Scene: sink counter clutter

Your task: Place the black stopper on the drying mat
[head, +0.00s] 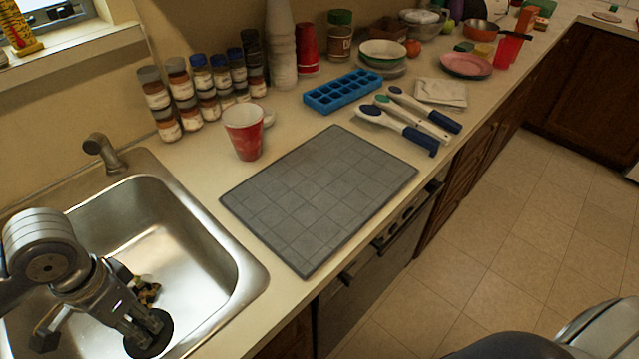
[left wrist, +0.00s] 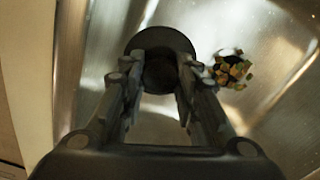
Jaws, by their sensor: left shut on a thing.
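The black stopper (head: 150,350) is a dark round disc at the lower left of the head view, over the steel sink basin. My left gripper (head: 146,328) reaches down into the sink area and is shut on it. In the left wrist view the stopper (left wrist: 158,38) shows beyond the fingertips (left wrist: 161,72), its near part hidden by the fingers. I cannot tell its exact height above the basin floor. The drying mat (head: 320,190) is a flat grey tiled rectangle on the counter, right of the sink, and bare. My right gripper is not in view.
Food scraps (head: 146,291) lie in the sink (head: 180,235), beside the gripper. A red cup (head: 244,134) stands at the mat's back left. A blue ice tray (head: 342,91) and several long-handled utensils (head: 410,117) lie behind it. The faucet (head: 103,150) rises behind the basin.

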